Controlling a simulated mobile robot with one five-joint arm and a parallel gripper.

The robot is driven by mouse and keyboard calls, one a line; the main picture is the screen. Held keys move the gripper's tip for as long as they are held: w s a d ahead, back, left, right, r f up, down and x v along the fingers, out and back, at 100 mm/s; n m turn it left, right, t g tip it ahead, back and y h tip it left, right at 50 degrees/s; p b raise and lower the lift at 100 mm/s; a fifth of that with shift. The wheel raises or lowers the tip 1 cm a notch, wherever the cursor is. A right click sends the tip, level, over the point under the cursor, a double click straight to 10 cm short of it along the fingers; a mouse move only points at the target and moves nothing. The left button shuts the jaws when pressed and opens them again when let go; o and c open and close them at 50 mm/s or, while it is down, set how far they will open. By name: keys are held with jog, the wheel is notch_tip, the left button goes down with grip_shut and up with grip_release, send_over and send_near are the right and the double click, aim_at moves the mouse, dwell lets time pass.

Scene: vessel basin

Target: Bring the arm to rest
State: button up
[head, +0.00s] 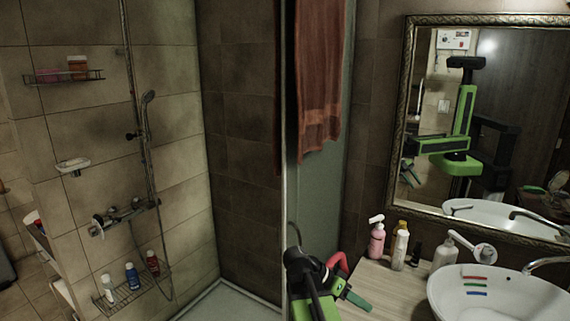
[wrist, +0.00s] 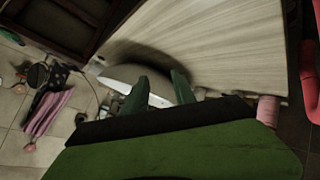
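My gripper (head: 356,299) shows at the bottom middle of the head view, low beside the left end of the wooden counter. In the wrist view, the two green fingers of my gripper (wrist: 160,82) stand apart with nothing held between them. The pale wooden panel (wrist: 215,45) fills the upper right beyond the fingertips. My arm also shows, black and green, in front of the shower glass. The lower arm joints are outside the head view.
The wooden counter (head: 388,288) carries a pink pump bottle (head: 377,240), several other bottles and a white basin (head: 495,296). A framed mirror (head: 540,110) hangs above. A red-brown towel (head: 320,80) hangs by the shower. Clutter, including pink cloth (wrist: 50,108), lies on floor tiles in the wrist view.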

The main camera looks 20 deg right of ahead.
jog(key=w+a+f+n+t+y, duration=0.2)
jog(key=a+n, duration=0.3)
jog(key=a, duration=0.5)
jog(key=w+a+f+n+t+y, duration=0.1)
jog(key=w+a+f+n+y, duration=0.2)
jog(key=a+n, duration=0.3)
jog(key=w+a+f+n+t+y, duration=0.2)
jog(key=a+f+n+y, duration=0.2)
jog(key=a, duration=1.1)
jog(key=shift+w+a+f+n+t, duration=0.2)
jog(key=shift+w+a+n+t, duration=0.15)
jog(key=shift+n, duration=0.45)
jog(key=shift+s, duration=0.1)
